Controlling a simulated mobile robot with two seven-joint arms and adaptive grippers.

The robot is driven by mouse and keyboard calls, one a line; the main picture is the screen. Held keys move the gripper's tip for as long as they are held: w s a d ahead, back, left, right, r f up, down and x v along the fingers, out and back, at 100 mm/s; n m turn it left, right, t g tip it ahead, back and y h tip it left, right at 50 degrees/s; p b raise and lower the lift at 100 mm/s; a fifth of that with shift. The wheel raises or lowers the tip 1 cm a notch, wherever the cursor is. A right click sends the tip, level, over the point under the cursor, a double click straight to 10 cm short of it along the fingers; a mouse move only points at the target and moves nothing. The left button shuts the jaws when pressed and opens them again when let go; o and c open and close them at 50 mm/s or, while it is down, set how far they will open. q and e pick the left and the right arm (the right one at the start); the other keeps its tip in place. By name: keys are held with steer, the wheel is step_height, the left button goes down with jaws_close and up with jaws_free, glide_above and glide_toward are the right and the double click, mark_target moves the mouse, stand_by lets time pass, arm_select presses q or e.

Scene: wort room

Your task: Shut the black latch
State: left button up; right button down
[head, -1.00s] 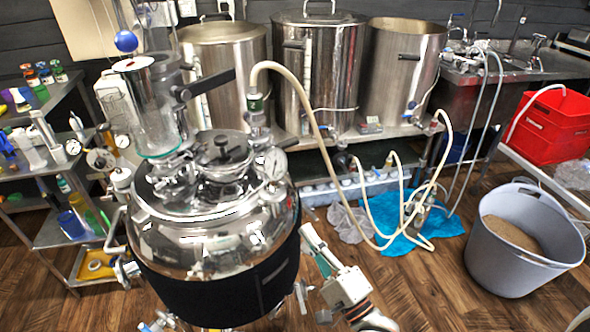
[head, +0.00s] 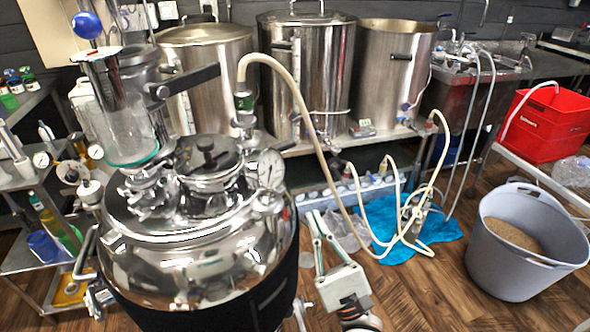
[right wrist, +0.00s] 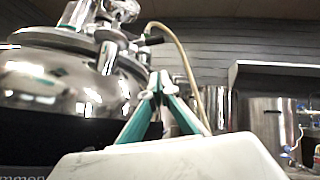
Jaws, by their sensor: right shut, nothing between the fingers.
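A black lever-like bar (head: 188,84) sticks out to the right from the column beside the glass cylinder, above the shiny steel vessel (head: 190,262). I cannot tell for sure whether this bar is the black latch. A black knob (head: 207,150) stands on the vessel's lid. My right gripper (head: 314,216) is to the right of the vessel, its fingers pointing up, apart from the bar and the knob. In the right wrist view its teal fingers (right wrist: 160,84) meet at the tips and hold nothing, with the vessel behind to the left. My left gripper does not show.
A pale hose (head: 297,88) arches from the vessel to the floor. Steel kettles (head: 306,75) stand behind. A grey tub of grain (head: 510,285) and a red crate (head: 548,130) are at right. A shelf cart (head: 30,255) is at left. Wooden floor lies open at lower right.

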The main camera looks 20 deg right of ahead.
mark_target(273, 147)
arm_select(q)
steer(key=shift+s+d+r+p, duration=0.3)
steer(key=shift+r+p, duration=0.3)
steer(key=shift+p, duration=0.65)
arm_select(e)
steer(key=s+r+x, duration=0.2)
steer(key=x, duration=1)
steer(key=shift+w+a+r, duration=0.2)
steer(key=shift+a, duration=0.1)
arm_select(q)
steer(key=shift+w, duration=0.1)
